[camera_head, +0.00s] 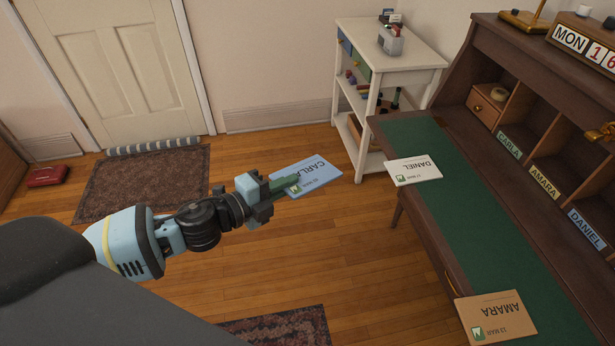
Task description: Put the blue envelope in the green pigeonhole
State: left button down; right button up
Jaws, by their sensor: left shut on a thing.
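The blue envelope (318,179), marked CARLA, is held out over the wooden floor, left of the desk. My left gripper (284,187) is shut on its near left edge, and the fingers cover part of the stamp corner. The green pigeonhole is in the desk's row of compartments at the right; its green label (508,145) also reads CARLA. The gripper and envelope are well apart from it. My right gripper is not in view.
A white envelope (413,171) marked DANIEL and a tan envelope (497,318) marked AMARA lie on the desk's green top (462,220). Yellow AMARA (543,183) and blue DANIEL (586,229) labels mark neighbouring pigeonholes. A white shelf cart (410,55) stands behind the desk's left end.

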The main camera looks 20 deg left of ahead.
pick_arm(q)
jog(key=s+d+r+n+t+y, duration=0.1)
jog(key=s+r+n+t+y, duration=0.1)
jog(key=s+r+n+y, duration=0.3)
notch_tip(320, 180, up, 3)
jog(key=s+y, duration=0.1)
jog(key=y, duration=0.1)
jog(key=shift+s+f+n+y, duration=0.15)
jog(key=shift+s+n+y, duration=0.15)
jog(key=shift+n, duration=0.1)
jog(key=shift+d, duration=0.1)
